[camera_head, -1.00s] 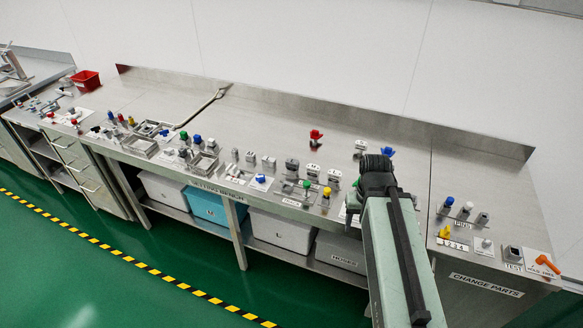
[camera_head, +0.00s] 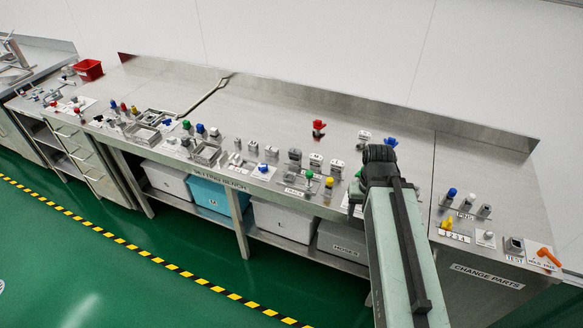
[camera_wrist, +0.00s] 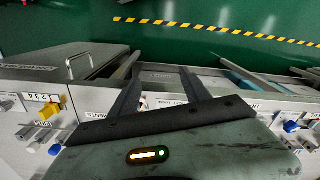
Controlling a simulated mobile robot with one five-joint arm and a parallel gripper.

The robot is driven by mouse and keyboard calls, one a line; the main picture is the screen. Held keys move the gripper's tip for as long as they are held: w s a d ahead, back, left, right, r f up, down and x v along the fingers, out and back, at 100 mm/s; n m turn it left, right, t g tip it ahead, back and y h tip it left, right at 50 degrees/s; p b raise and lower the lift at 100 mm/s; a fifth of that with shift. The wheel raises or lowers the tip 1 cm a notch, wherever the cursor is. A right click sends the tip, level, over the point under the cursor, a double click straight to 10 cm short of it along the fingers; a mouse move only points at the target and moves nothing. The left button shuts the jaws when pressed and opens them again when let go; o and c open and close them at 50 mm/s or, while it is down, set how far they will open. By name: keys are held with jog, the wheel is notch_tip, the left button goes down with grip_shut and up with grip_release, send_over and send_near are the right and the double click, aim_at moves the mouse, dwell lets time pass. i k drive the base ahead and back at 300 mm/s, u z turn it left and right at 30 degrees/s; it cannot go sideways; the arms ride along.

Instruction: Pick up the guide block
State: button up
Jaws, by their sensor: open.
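I cannot tell for certain which part is the guide block. Several small grey blocks (camera_head: 315,161) stand near the front of the steel bench, left of my arm in the head view, and others may be hidden behind the arm. My gripper (camera_wrist: 160,75) shows in the wrist view with its two dark fingers spread apart and nothing seen held between them. It is over the bench's front edge, with a white label partly visible between the fingers. In the head view, my arm hides the fingers.
A red knob (camera_head: 318,128) and a blue knob (camera_head: 390,142) stand farther back. Pins (camera_head: 451,194), a yellow part (camera_head: 446,224) and an orange handle (camera_head: 548,257) are on the right cabinet. Bins (camera_head: 283,219) sit on the lower shelf. The bench's back strip is mostly clear.

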aim_at(296, 154)
jog(key=u, duration=0.2)
jog(key=i, duration=1.15)
jog(key=u, duration=2.2)
